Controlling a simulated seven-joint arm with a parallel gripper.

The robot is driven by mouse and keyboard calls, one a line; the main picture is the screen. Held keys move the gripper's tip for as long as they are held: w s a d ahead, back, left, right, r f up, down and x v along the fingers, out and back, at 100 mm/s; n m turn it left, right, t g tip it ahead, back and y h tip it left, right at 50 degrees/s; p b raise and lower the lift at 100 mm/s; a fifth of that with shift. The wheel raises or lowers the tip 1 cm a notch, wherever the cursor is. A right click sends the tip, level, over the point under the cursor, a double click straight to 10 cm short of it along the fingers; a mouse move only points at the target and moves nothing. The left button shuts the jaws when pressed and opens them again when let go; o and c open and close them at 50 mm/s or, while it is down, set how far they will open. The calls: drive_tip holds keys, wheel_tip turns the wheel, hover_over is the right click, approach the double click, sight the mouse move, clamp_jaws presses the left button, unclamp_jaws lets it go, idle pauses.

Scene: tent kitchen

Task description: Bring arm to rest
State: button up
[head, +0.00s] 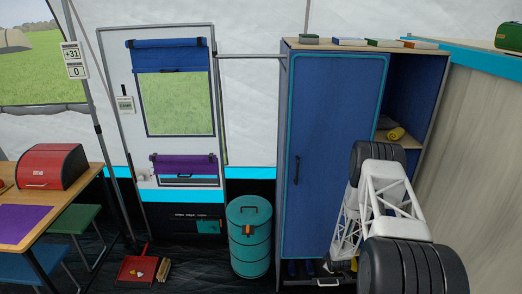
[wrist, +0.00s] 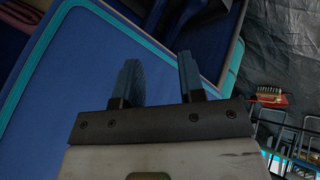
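My arm (head: 385,190), white truss links with dark round joints, reaches up and bends down in front of the tall blue cupboard (head: 330,140) at the right in the head view. My gripper's fingers cannot be made out clearly there. In the wrist view my gripper (wrist: 159,82) shows two dark blue fingers standing apart, with nothing held between them. Behind the fingers is a blue panel with teal edging (wrist: 90,75). I cannot tell whether the fingers touch it.
The cupboard's right side is open, with a yellow roll (head: 396,134) on a shelf. A teal drum (head: 250,238) stands left of the cupboard. A red dustpan (head: 137,269) lies on the floor. A table with a red bread box (head: 52,167) is at the left.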

wheel_tip(320, 180, up, 16)
drive_tip(key=a+m, duration=0.1)
drive_tip(key=s+a+r+m+g, duration=0.15)
drive_tip(key=s+r, duration=0.25)
drive_tip(key=r, duration=0.8)
drive_tip(key=s+a+r+m, duration=0.1)
drive_tip(key=s+a+r, duration=0.25)
drive_tip(key=r, duration=0.75)
drive_tip(key=s+a+r+m+g, duration=0.15)
drive_tip(key=s+r, duration=0.35)
drive_tip(key=r, duration=0.7)
drive_tip(key=s+a+r+m, duration=0.2)
drive_tip(key=s+a+r, duration=0.1)
drive_tip(key=s+r, duration=0.65)
drive_tip(key=s+a+r+m, duration=0.1)
drive_tip(key=s+r, duration=0.3)
drive_tip(key=s, duration=0.7)
drive_tip(key=s+a+r+m+g, duration=0.1)
drive_tip(key=s+r, duration=0.3)
drive_tip(key=s, duration=0.7)
drive_tip(key=s+a+r+m, duration=0.1)
drive_tip(key=s+a+r, duration=0.2)
drive_tip(key=s, duration=0.9)
drive_tip(key=shift+a+r, duration=0.35)
drive_tip(key=shift+r, duration=0.25)
drive_tip(key=shift+s, duration=0.1)
